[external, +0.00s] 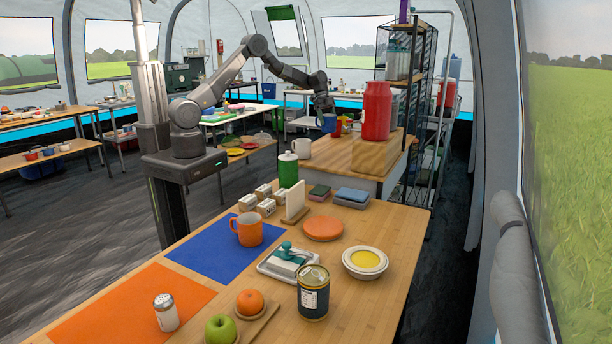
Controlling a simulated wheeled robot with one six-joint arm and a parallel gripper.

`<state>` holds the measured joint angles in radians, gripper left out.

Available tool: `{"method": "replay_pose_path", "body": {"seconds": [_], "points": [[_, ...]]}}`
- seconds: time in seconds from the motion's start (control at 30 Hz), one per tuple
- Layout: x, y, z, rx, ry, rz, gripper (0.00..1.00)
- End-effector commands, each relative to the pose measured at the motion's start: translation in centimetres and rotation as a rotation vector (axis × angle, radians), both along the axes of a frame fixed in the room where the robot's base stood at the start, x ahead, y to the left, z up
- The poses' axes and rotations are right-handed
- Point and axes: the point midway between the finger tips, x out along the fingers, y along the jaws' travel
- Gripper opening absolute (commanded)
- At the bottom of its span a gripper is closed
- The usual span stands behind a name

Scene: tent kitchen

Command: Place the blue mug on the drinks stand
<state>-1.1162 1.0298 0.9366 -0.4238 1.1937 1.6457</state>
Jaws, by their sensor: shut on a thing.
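My gripper (323,106) is at the end of my outstretched arm, small in the external view, above the far wooden-topped table. It is shut on the blue mug (328,123), which hangs just below it. The fingers and part of the mug are too small to make out well. I cannot tell whether the mug touches the table. The drinks stand is not labelled; the wooden-topped table (345,152) with the big red container (376,111) may be it.
A red item (338,129) is close beside the blue mug, and a white mug (302,147) stands at the table's left edge. A black shelf rack (408,75) rises behind. The near table (190,265) holds an orange mug (247,229), a can (313,292) and a bowl (365,262).

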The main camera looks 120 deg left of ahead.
Motion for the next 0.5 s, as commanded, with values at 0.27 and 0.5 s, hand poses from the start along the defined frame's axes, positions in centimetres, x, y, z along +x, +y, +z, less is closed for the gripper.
{"method": "replay_pose_path", "body": {"seconds": [0.27, 0.5], "points": [[-4.4, 6.4, 0.1, 0.002, -0.001, -0.093, 0.46], [-5.8, 7.8, -0.1, -0.002, 0.000, -0.129, 0.46]]}}
